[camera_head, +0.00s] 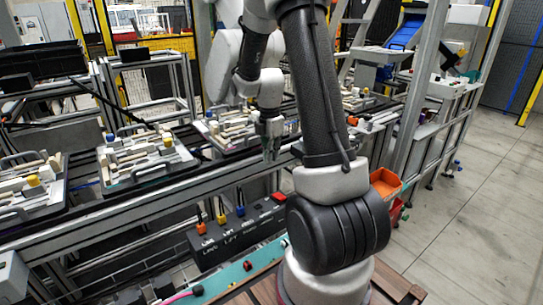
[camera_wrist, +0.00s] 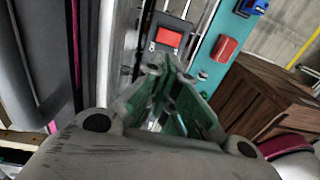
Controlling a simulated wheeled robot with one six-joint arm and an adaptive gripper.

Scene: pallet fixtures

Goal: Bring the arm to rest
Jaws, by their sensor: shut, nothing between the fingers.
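My gripper (camera_head: 271,146) hangs downward at the end of my arm, near the conveyor's front rail in the head view. In the wrist view my gripper (camera_wrist: 172,75) shows greenish fingers with their tips together, and nothing is held. My arm rises from the lower middle of the head view and bends over at the top, hiding part of the conveyor. The gripper is beside the pallets and appears apart from them.
Several pallets with fixtures, such as one at left centre (camera_head: 148,178), sit on the conveyor (camera_head: 90,222). A black control box (camera_head: 240,226) with a red button (camera_wrist: 168,38) is below the rail. An orange bin (camera_head: 385,183) stands right of my arm. The floor (camera_head: 470,215) at right is clear.

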